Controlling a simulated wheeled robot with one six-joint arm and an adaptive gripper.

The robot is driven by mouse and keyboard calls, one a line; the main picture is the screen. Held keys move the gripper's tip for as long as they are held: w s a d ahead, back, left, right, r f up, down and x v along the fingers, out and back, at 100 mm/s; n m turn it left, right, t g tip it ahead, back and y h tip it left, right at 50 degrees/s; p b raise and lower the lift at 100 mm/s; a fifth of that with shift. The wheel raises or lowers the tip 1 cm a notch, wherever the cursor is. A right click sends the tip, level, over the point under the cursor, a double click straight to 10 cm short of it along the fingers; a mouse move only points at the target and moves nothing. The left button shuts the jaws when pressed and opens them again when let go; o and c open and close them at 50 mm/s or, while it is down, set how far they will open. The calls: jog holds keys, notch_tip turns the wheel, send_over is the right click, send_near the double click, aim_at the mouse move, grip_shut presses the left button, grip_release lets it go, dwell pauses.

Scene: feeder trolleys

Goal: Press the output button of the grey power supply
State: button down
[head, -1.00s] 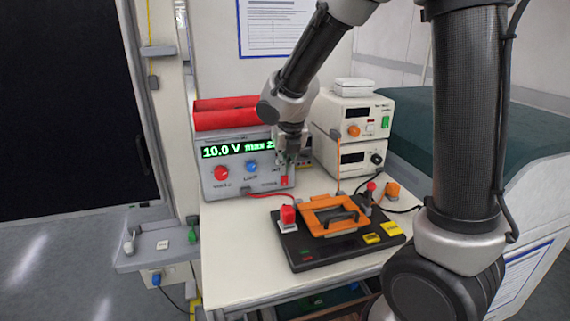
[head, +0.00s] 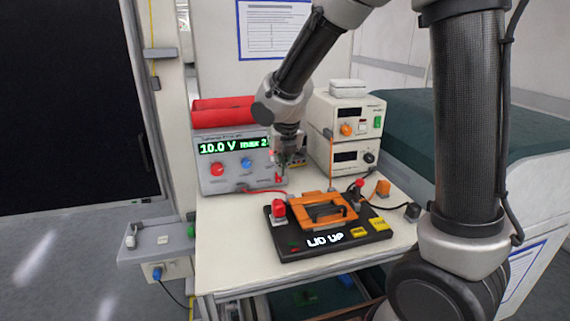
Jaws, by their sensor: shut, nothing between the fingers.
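The grey power supply (head: 205,180) stands at the back left of the bench. My gripper (head: 284,162) is shut and empty, pointing down in front of the supply's right end. Contact is too small to make out.
A black fixture (head: 285,245) with an orange frame (head: 322,211) lies in front; its display reads "LID UP". Cream instruments (head: 345,131) are stacked just right of my gripper. A red cable (head: 262,191) runs along the bench. The bench's front left is clear.

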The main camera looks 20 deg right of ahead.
jog(key=v, duration=0.9)
jog(key=shift+r, duration=0.25)
notch_tip(320, 180, up, 7)
dwell(0.9)
